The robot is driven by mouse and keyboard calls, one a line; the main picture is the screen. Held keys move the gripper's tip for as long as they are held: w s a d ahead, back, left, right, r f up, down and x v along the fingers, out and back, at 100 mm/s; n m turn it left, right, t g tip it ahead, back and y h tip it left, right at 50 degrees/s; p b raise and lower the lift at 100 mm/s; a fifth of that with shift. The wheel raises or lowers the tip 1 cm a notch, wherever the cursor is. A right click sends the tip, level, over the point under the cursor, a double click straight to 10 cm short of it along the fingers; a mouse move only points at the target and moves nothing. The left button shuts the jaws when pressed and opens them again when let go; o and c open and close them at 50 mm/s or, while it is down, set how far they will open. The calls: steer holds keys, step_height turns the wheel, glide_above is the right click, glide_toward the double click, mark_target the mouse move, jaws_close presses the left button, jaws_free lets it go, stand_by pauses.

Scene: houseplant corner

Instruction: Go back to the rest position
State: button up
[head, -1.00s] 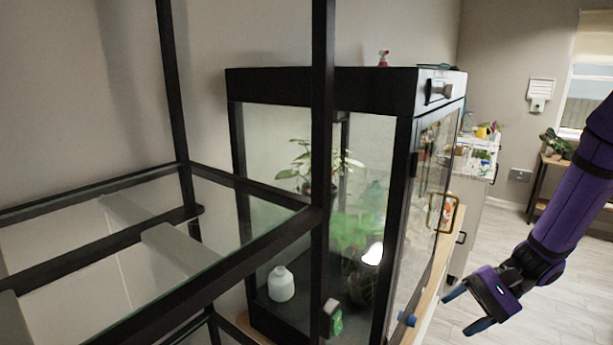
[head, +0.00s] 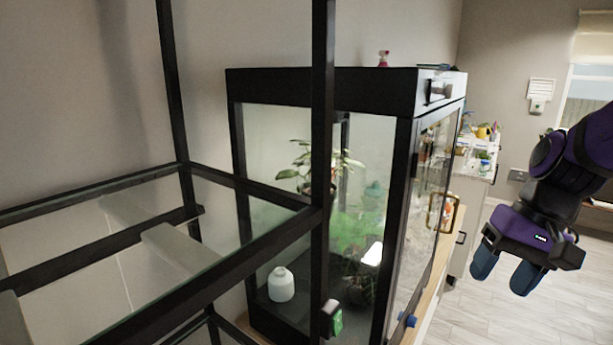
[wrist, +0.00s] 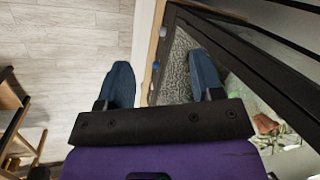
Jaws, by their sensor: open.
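My gripper (head: 504,274) is at the right of the head view, with its purple housing and two blue fingers pointing down. The fingers are apart with nothing between them. It hangs in free air over the floor, to the right of the glass cabinet (head: 320,80) and apart from it. In the wrist view my gripper (wrist: 160,82) shows both blue fingers spread, with the floor and the cabinet's edge beyond them.
A black-framed glass rack (head: 250,250) stands at the left front. The cabinet holds plants and a white bottle (head: 281,285). A cluttered white cart (head: 470,200) is behind. The floor (head: 460,320) at right is clear.

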steer(key=s+d+r+n+t+h, duration=0.1)
steer(key=s+r+n+t+h, duration=0.1)
steer(key=s+r+t, duration=0.3)
step_height(320, 180, up, 5)
steer(key=s+h, duration=0.1)
steer(key=s, duration=0.1)
steer(key=shift+s+d+f+t+h, duration=0.2)
steer(key=shift+s+t+h, duration=0.1)
steer(key=shift+s+h, duration=0.1)
stand_by(0.6)
